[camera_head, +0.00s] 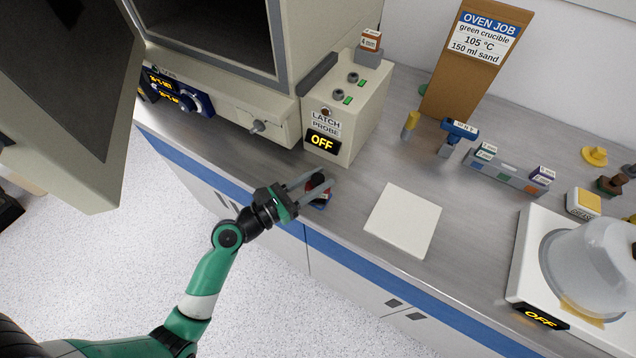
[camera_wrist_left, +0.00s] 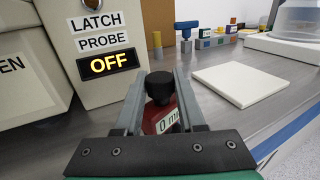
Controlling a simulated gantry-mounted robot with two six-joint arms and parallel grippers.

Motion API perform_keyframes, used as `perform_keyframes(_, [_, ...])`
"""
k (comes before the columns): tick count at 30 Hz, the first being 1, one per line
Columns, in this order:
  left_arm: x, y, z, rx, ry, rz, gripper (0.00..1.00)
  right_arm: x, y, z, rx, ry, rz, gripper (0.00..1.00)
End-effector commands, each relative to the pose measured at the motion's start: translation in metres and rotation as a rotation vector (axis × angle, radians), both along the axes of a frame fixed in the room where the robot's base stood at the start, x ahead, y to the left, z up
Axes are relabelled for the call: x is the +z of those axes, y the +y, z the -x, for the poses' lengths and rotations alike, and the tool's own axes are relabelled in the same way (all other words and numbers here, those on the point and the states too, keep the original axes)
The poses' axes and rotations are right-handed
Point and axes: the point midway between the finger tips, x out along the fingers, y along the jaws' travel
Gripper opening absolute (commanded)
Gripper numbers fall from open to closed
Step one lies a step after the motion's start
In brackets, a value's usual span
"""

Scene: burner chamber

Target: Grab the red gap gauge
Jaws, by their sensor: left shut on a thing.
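The red gap gauge (camera_wrist_left: 154,118) shows in the left wrist view as a red block with a black knob on top and a white label, partly cut off, reading "0 m". It stands between the two grey fingers of my left gripper (camera_wrist_left: 160,78), which is shut on it. In the head view the gauge (camera_head: 317,183) is a small dark and red shape between the fingers of my left gripper (camera_head: 325,178), near the counter's front edge. A blue patch shows just below it; I cannot tell what it belongs to. My right gripper is in neither view.
The latch probe box (camera_head: 343,110) with its "OFF" display stands behind the gripper. A white square plate (camera_head: 403,221) lies to the right. A grey rack (camera_head: 505,171) with small labelled blocks and a blue-topped gauge (camera_head: 459,130) stand farther back. An open door (camera_head: 75,95) hangs at left.

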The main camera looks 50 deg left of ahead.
Motion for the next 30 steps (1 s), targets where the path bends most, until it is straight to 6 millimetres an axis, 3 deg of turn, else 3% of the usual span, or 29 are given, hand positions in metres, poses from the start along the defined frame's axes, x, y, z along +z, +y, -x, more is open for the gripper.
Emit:
perform_keyframes(5, [0.015,0.000,0.000,0.000,-0.002,-0.002,0.00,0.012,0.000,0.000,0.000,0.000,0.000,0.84])
perform_keyframes(9, [0.040,0.000,0.000,0.000,-0.003,-0.001,0.00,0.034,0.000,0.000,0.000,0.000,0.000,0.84])
perform_keyframes(17, [0.109,-0.036,0.042,-0.003,-0.001,-0.001,0.00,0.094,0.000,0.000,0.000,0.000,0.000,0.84])
perform_keyframes(24, [0.126,-0.078,0.090,-0.006,0.002,0.001,0.00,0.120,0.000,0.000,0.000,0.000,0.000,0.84])
perform_keyframes(30, [0.132,-0.090,0.106,-0.002,0.000,0.000,0.00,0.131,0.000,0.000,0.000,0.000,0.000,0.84])
